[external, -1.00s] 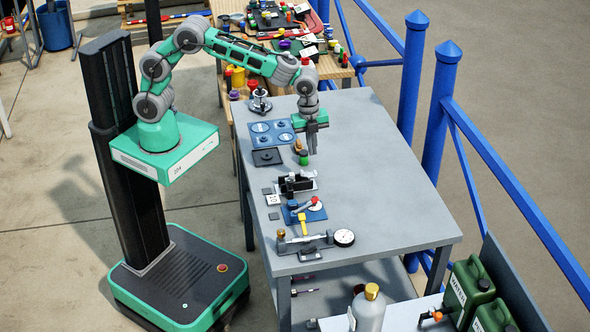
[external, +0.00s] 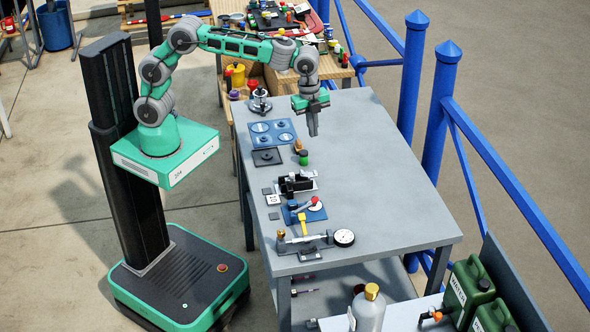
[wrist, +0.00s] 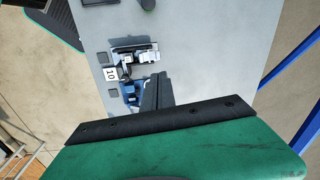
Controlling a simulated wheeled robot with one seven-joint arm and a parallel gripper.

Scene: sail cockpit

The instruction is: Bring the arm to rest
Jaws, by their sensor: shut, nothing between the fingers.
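My gripper (external: 314,134) hangs pointing down above the grey table (external: 385,190), on the far part of its top, clear of the things there. Its fingers are shut with nothing between them. In the wrist view the shut fingers (wrist: 157,90) show over the table top. My arm arches from its mount on the column across to the table's left side.
Along the table's left edge lie a blue plate (external: 272,132), a green-capped piece (external: 303,158), a black clamp fixture (external: 296,184), a blue block with a red-tipped lever (external: 305,209) and a dial gauge (external: 343,238). The right half is bare. Blue railings (external: 440,110) stand beyond.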

